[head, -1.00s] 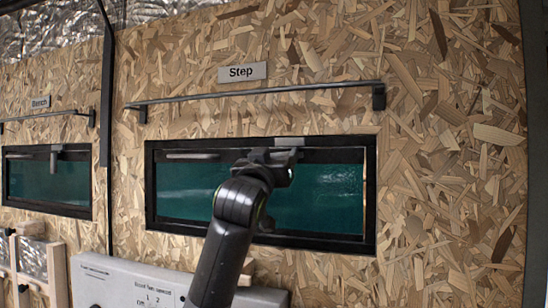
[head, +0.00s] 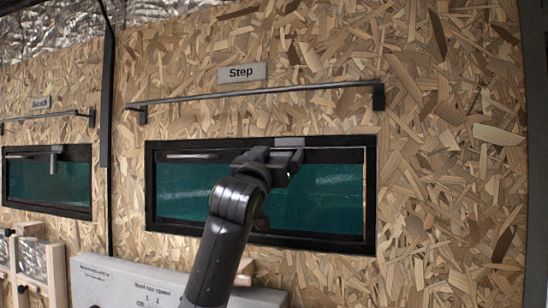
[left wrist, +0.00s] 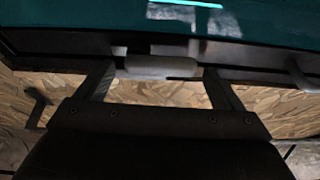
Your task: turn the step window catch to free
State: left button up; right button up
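The step window (head: 180,230) is a teal pane in a black frame, under the sign "Step" (head: 241,73). Its grey catch (head: 290,142) sits at the top edge of the frame, partly hidden by my left gripper (head: 268,160). In the left wrist view the catch (left wrist: 162,66) is a pale bar lying crosswise between the two fingers of my left gripper (left wrist: 160,85). The fingers are apart, with a gap at each side of the bar. I cannot tell whether either touches it. My right gripper is not in view.
A dark rail (head: 255,92) runs across the chipboard wall above the window. The bench window (head: 47,182) is at the left, its catch (head: 54,160) hanging down. A pale panel (head: 125,282) and a wooden frame (head: 30,262) stand below.

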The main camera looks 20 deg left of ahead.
pick_arm(q)
jog(key=b+v, duration=1)
jog(key=v, duration=0.7)
jog(key=shift+s, duration=0.2)
jog(key=shift+f, duration=0.15)
